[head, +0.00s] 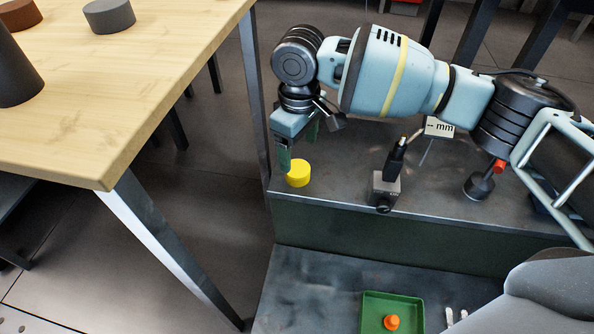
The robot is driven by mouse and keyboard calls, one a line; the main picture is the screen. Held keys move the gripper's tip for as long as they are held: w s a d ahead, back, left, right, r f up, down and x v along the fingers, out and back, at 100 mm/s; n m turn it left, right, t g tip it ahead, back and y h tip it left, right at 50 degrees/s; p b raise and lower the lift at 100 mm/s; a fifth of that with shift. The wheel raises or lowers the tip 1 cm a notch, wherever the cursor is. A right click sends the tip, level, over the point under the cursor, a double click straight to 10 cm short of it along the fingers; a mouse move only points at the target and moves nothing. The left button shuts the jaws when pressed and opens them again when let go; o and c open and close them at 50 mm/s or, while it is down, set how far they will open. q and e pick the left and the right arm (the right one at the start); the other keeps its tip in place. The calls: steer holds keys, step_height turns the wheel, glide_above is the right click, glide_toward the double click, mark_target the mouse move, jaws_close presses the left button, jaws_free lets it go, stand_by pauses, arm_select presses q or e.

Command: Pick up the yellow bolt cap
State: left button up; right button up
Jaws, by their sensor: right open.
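The yellow bolt cap (298,173) is a short round cylinder. It sits upright near the left end of the dark metal bench top (335,185). My right gripper (298,154) points down just behind and above the cap, with its two green fingers apart. The nearer finger shows at the cap's upper left edge; I cannot tell whether it touches. Nothing is held between the fingers. My left gripper is not in view.
A gauge stand (386,190) and a small black-based part (479,186) stand right of the cap. A green tray (370,322) holding an orange piece (391,322) lies on the lower shelf. A wooden table (120,95) with round pieces is at left.

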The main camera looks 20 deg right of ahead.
mark_target(300, 169)
steer(key=shift+f, duration=0.8)
step_height(300, 169, down, 4)
steer(key=b, duration=0.3)
steer(key=shift+s+d+r, duration=0.1)
steer(key=shift+d, duration=0.05)
steer(key=shift+f+b, duration=0.4)
steer(key=shift+f, duration=0.2)
steer(key=c, duration=1.1)
steer(key=shift+o, duration=0.2)
